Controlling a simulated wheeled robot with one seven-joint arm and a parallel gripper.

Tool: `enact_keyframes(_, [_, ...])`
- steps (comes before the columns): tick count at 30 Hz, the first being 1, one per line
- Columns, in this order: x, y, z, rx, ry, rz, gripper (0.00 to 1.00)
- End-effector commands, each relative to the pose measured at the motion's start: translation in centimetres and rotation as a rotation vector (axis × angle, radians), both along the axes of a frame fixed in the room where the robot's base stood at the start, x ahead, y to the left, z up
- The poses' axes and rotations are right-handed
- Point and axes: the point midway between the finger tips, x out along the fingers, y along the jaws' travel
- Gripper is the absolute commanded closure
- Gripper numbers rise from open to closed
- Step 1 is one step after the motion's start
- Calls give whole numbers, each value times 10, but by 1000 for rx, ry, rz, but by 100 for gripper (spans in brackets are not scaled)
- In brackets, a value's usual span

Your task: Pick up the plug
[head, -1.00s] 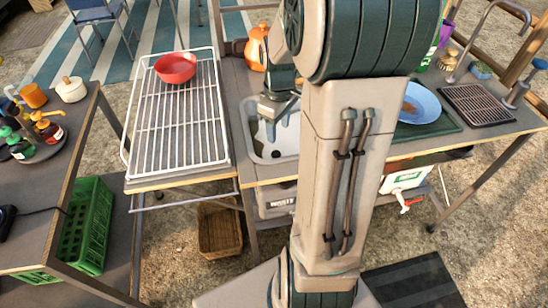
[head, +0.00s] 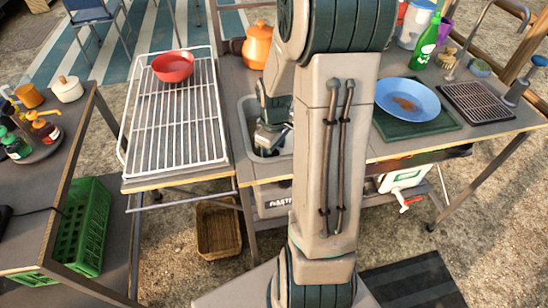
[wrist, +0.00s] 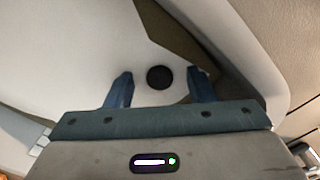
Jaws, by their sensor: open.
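In the wrist view a black round disc (wrist: 160,78) lies on the pale sink floor between my fingertips. It looks like the plug, though I cannot tell it from a drain hole. My gripper (wrist: 160,92) is open and empty, its two blue fingers one on each side of the disc. In the head view my gripper (head: 269,141) is down inside the sink (head: 246,120). My arm hides the sink's right part, and the disc is not visible there.
A wire drying rack (head: 172,125) with a red bowl (head: 173,66) stands left of the sink. An orange pot (head: 258,46) is behind it. Right of my arm are a blue plate (head: 407,99) and a green bottle (head: 425,42). In the wrist view, sink walls rise close around my gripper.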

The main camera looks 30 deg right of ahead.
Motion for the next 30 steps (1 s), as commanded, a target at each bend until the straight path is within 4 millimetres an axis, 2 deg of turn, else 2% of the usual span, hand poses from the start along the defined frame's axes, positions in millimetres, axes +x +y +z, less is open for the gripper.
enact_keyframes(1, [0, 0, 0, 0, 0, 0, 54])
enact_keyframes(6, [0, 0, 0, 0, 0, 0, 99])
enact_keyframes(15, [0, 0, 1, 0, 0, 0, 99])
enact_keyframes(20, [1, 0, 10, -1, -3, -1, 99])
enact_keyframes(26, [1, 0, 39, -2, -5, 0, 99])
enact_keyframes(30, [1, 0, 68, -2, -5, -1, 99])
